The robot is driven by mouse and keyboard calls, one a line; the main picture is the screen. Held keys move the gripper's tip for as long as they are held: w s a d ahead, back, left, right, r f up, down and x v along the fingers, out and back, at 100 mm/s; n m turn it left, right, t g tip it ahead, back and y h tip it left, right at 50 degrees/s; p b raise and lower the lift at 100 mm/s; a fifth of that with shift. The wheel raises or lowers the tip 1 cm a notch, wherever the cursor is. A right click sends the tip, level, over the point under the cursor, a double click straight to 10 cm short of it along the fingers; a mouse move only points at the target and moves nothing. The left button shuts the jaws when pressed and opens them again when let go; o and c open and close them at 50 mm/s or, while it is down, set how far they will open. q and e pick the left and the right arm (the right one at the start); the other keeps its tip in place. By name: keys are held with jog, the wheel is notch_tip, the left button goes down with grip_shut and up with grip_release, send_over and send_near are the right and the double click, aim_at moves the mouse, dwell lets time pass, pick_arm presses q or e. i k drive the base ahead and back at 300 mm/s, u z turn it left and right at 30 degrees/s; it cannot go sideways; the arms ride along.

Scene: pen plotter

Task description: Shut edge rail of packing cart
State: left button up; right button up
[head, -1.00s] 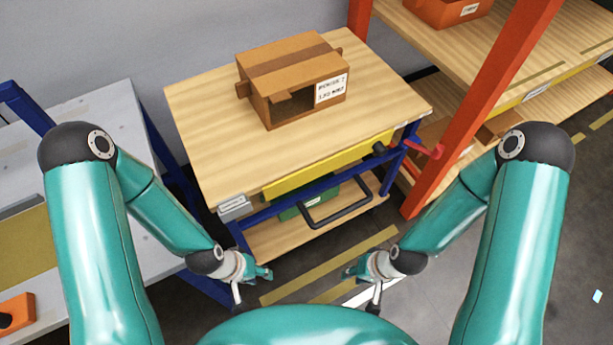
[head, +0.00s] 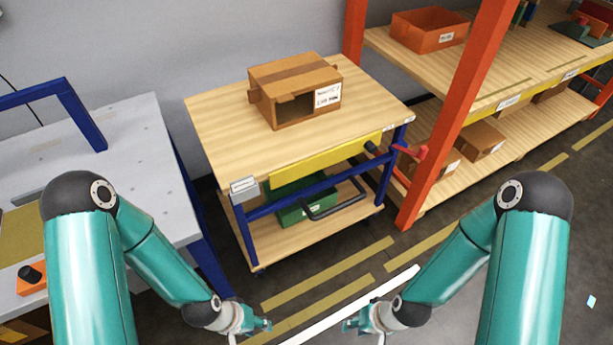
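The packing cart (head: 220,125) has a light wood top on a blue frame and stands ahead of me. Its yellow edge rail (head: 325,168) runs along the front side, with its face tilted outward just below the top's edge. A grey block (head: 243,188) is at the rail's left end, and a black knob (head: 371,148) and a red lever (head: 411,152) are at the right end. My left gripper (head: 262,325) and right gripper (head: 352,325) are low in front of the cart, apart from it. Their finger openings are too small to judge.
An open cardboard box (head: 295,90) sits on the cart top. A black handle (head: 335,203) sticks out below the rail, near a green crate (head: 290,210). An orange-post shelf (head: 450,120) is close on the right, a grey table (head: 120,150) on the left.

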aim_at(370, 143)
jog(key=z, duration=0.2)
jog(key=i, duration=0.8)
jog(key=u, duration=0.15)
jog(key=k, duration=1.2)
jog(key=z, duration=0.65)
jog(key=i, duration=1.35)
jog(key=u, duration=0.45)
